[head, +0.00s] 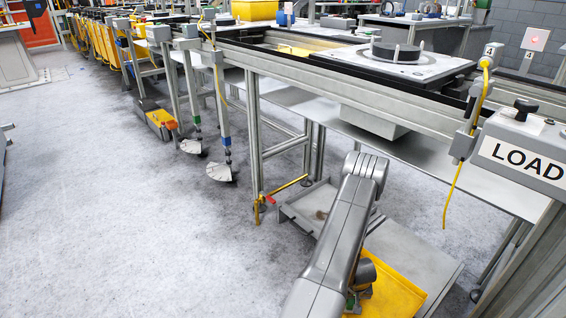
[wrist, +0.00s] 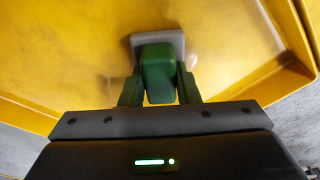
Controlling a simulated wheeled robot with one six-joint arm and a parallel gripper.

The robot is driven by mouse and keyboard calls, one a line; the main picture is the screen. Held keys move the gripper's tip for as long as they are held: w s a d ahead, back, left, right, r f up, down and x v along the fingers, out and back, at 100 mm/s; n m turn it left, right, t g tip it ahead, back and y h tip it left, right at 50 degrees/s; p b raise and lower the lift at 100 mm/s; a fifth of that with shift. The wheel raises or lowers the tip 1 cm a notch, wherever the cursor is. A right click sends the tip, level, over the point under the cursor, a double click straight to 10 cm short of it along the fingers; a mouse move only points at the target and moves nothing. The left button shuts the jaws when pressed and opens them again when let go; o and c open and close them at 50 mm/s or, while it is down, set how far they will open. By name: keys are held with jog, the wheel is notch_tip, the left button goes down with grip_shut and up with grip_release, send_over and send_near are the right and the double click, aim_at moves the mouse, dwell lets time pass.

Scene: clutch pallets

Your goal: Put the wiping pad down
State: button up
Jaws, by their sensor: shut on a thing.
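My gripper (wrist: 158,92) shows in the wrist view with its two fingers shut on the green grip of the wiping pad (wrist: 157,72). The pad's pale grey base shows just beyond the grip. The pad is over the inside of a yellow tray (wrist: 85,75); I cannot tell whether it touches the surface. In the head view the yellow tray (head: 397,288) is at the bottom, right of my arm. My arm reaches down there and hides most of the gripper and the pad.
A grey platform (head: 425,250) lies low around the yellow tray. A metal conveyor frame (head: 290,75) with legs runs along above it, carrying a pallet with a dark disc (head: 395,55). A grey LOAD box (head: 525,155) stands at the right. Open floor (head: 100,220) lies to the left.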

jog(key=shift+w+a, duration=0.45)
jog(key=shift+r, duration=0.1)
